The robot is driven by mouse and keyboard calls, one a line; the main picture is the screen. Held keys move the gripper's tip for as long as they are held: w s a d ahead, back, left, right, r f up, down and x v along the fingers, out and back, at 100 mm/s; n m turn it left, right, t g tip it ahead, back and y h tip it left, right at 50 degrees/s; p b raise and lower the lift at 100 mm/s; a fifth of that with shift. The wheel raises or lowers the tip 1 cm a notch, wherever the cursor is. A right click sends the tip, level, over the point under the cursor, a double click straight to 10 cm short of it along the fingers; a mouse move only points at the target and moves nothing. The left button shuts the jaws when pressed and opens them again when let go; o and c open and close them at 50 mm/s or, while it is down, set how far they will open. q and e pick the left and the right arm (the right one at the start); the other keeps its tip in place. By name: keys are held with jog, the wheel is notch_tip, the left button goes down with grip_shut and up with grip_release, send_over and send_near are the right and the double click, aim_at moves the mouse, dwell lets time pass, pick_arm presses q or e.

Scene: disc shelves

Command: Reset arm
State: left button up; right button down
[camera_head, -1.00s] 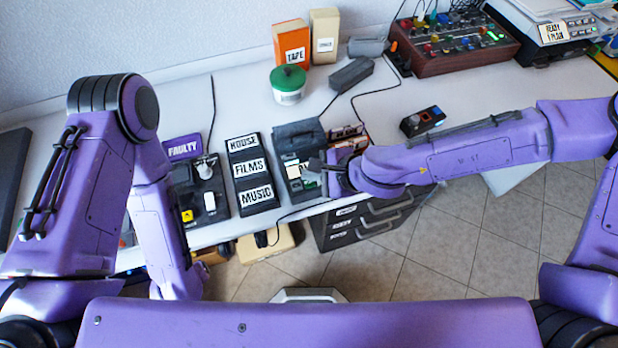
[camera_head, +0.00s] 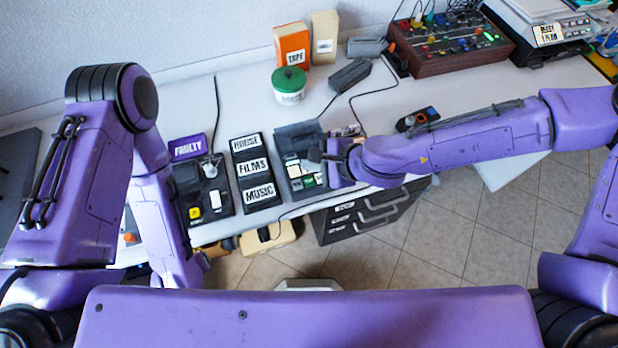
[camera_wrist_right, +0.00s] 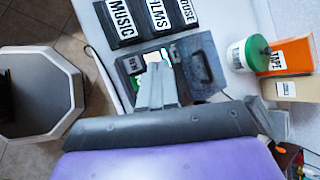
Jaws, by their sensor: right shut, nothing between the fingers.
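My right arm reaches in from the right in the head view. My right gripper (camera_head: 318,158) is shut and empty above the front part of a dark open case (camera_head: 298,133) that holds small cards or discs. In the right wrist view the gripper fingers (camera_wrist_right: 157,80) are together over the same case (camera_wrist_right: 205,68). My left arm stands at the left of the head view and hangs down in front of the desk edge. Its gripper does not show.
A black label rack (camera_head: 252,168) reading HOUSE, FILMS, MUSIC and a FAULTY box (camera_head: 188,148) stand left of the case. Behind are a green-lidded tub (camera_head: 289,85), an orange TAPE box (camera_head: 292,44) and a mixer (camera_head: 447,48). Dark drawers (camera_head: 365,212) are below. The desk's right-middle is mostly clear.

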jog(key=s+d+f+n+g+h, duration=0.1)
jog(key=s+d+f+n+h, duration=0.15)
jog(key=s+d+f, duration=0.45)
jog(key=s+d+f+n+g+h, duration=0.1)
jog(key=s+d+f+h, duration=0.3)
jog(key=f, duration=0.5)
jog(key=s+d+f+n+h, duration=0.2)
jog(key=s+d, duration=0.2)
jog(key=d, duration=0.5)
jog(key=s+d+f+n+h+b, duration=0.1)
jog(key=s+d+f+n+h, duration=0.1)
jog(key=d, duration=0.7)
jog(key=shift+s+d+f+n+t+h, duration=0.2)
jog(key=shift+s+n+t+h, duration=0.2)
jog(key=shift+s, duration=0.6)
